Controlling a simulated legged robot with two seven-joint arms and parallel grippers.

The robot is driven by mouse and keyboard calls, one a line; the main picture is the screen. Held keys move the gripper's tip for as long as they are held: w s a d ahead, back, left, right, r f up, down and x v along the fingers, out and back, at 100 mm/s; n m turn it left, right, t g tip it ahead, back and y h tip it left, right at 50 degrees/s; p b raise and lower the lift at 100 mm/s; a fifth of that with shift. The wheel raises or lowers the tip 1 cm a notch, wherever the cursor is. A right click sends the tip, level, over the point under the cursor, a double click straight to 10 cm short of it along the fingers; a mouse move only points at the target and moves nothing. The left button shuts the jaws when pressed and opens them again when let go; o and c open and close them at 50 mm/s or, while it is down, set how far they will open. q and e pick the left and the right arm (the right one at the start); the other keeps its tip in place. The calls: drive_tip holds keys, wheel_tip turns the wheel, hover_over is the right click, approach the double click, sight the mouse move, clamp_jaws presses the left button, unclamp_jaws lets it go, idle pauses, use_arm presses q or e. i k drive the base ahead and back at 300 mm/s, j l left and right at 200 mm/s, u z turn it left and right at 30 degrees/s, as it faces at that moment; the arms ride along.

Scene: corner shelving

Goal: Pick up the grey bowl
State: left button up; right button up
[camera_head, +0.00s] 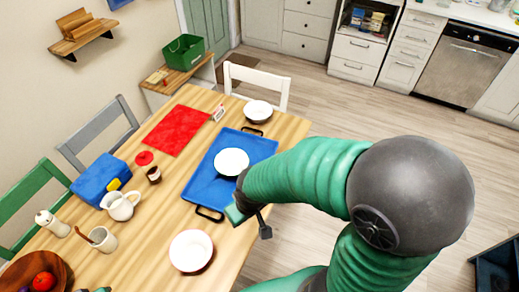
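Three pale round dishes are on the wooden table, and I cannot tell for sure which is the grey bowl. One bowl (258,110) stands at the far end by the white chair. One dish (231,161) lies on the blue tray (204,190). One bowl (191,250) with a brownish side stands at the near edge. My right gripper (251,222) is over the table's right edge, between the tray dish and the near bowl. Its fingers are apart, with nothing seen between them. My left gripper is not clearly seen.
A red mat (176,130), a blue box (100,179), a white jug (121,205), a small jar (154,175), a cup (103,239) and a wooden fruit bowl (15,272) are on the left side. Chairs stand along the left and far sides. Floor is clear right of the table.

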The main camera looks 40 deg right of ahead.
sight(258, 112)
drive_tip(key=l+z, duration=0.1)
drive_tip(key=z, duration=0.25)
drive_tip(key=l+z, duration=0.1)
drive_tip(key=z, duration=0.3)
drive_tip(key=l+z, duration=0.1)
drive_tip(key=z, duration=0.25)
